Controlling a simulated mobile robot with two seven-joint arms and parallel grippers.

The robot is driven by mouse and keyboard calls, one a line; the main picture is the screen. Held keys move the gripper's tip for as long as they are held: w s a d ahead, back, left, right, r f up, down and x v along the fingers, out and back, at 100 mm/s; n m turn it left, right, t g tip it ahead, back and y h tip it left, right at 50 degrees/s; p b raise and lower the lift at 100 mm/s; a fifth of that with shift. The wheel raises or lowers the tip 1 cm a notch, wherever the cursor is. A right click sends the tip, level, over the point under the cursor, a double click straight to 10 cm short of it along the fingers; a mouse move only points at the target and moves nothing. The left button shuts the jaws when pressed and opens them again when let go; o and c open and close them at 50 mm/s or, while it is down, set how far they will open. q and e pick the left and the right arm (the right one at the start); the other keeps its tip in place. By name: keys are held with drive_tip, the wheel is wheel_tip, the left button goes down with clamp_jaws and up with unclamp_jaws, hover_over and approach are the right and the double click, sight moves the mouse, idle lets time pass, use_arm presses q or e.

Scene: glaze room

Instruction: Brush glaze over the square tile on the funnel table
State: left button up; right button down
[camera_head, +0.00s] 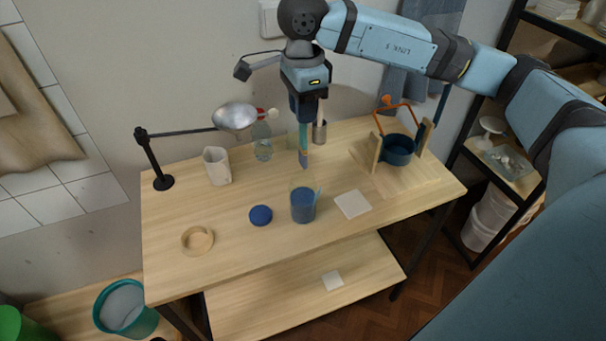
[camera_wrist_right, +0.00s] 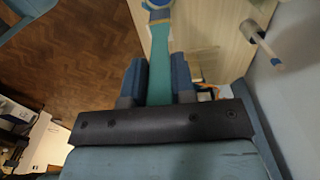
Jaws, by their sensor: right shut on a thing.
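My right gripper (camera_head: 303,116) is shut on a brush (camera_head: 303,152), which hangs nearly upright with its bluish end down. In the right wrist view the brush's green handle (camera_wrist_right: 161,62) runs between the two blue fingers. In the head view the brush's lower end shows just above the rim of a clear jar of blue glaze (camera_head: 303,206); whether it is directly over the jar is hard to tell. A white square tile (camera_head: 353,204) lies flat on the wooden table (camera_head: 232,260), right of the jar. My left gripper is not in view.
A blue lid (camera_head: 261,215) and a wooden ring (camera_head: 197,240) lie left of the jar. Behind stand a white cup (camera_head: 217,167), a bottle (camera_head: 262,142) and a metal funnel-like bowl (camera_head: 235,116) on an arm. A blue pot (camera_head: 397,150) stands right.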

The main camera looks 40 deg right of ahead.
drive_tip(key=shift+r, duration=0.1)
idle(0.4)
drive_tip(key=shift+r+p, duration=0.85)
drive_tip(key=shift+r, duration=1.1)
drive_tip(key=shift+f, duration=0.1)
